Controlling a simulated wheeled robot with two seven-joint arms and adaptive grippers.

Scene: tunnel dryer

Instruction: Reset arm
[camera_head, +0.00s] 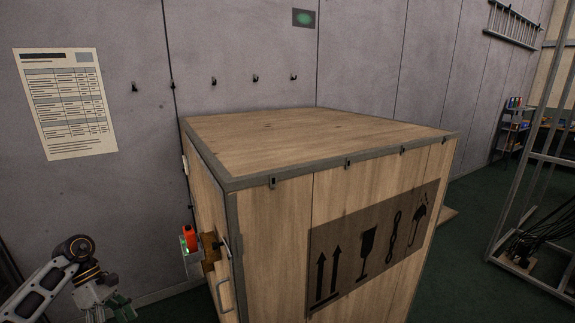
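My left arm comes in at the lower left of the head view, bent at a dark joint. My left gripper (118,310) is at the bottom edge, pointing down and partly cut off, so its fingers cannot be made out. It is apart from the large wooden crate (275,236) and left of the crate's side face. My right arm and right gripper are not in view.
The crate fills the middle, with a handle (225,296) and an orange-red device (190,237) on its left side. A wall with hooks and a paper sheet (65,103) stands behind. A metal frame (530,195) stands at right. Green floor lies between.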

